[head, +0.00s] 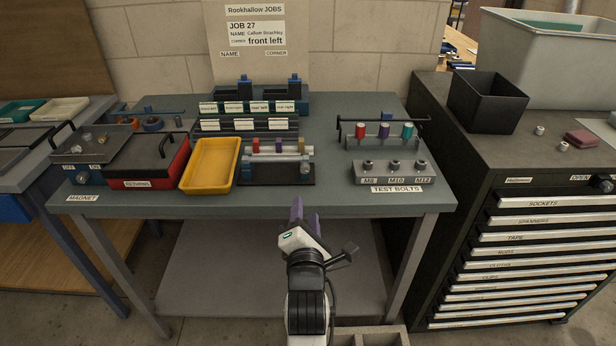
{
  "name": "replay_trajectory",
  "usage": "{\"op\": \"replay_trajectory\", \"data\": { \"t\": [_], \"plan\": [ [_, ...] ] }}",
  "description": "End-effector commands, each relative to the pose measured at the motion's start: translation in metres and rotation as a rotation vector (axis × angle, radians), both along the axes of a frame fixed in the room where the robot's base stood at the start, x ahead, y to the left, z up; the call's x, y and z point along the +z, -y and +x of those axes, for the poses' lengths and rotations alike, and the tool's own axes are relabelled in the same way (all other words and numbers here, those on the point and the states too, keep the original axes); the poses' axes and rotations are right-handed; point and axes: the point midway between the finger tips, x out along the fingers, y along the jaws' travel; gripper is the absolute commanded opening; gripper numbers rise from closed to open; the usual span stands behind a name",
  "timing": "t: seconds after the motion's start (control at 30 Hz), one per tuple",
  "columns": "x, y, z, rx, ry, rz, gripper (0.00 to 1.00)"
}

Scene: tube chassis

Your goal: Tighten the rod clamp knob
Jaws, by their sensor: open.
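A dark fixture (275,181) stands near the front edge of the bench, with light rods lying across it. My gripper (306,211), with purple fingers, is open and empty. It is in front of the bench edge, below and slightly right of the fixture in the picture, apart from it.
On the bench (330,198), a yellow tray (211,165) and red box (150,163) stand left of the fixture. A test-bolt block (392,176) and a rack (383,134) stand right. Labelled holders (247,107) are behind. A drawer cabinet (465,190) flanks the bench.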

Motion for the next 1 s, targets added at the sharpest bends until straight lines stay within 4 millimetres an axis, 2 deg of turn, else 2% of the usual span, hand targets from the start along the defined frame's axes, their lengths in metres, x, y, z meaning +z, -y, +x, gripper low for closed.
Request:
{"op": "replay_trajectory", "data": {
  "t": [0.27, 0.3, 0.5, 0.7, 0.83, 1.0],
  "plan": [
    [-0.003, 0.000, 0.025, 0.001, 0.007, 0.002, 0.43],
    [0.004, 0.000, 0.036, 0.001, 0.004, 0.002, 0.43],
    [0.004, -0.001, 0.080, 0.002, 0.002, 0.003, 0.43],
    [0.003, -0.001, 0.114, 0.002, 0.003, 0.003, 0.43],
    [0.002, -0.001, 0.126, 0.002, 0.003, 0.003, 0.43],
    [0.001, -0.001, 0.132, 0.002, 0.003, 0.004, 0.43]
  ]
}}
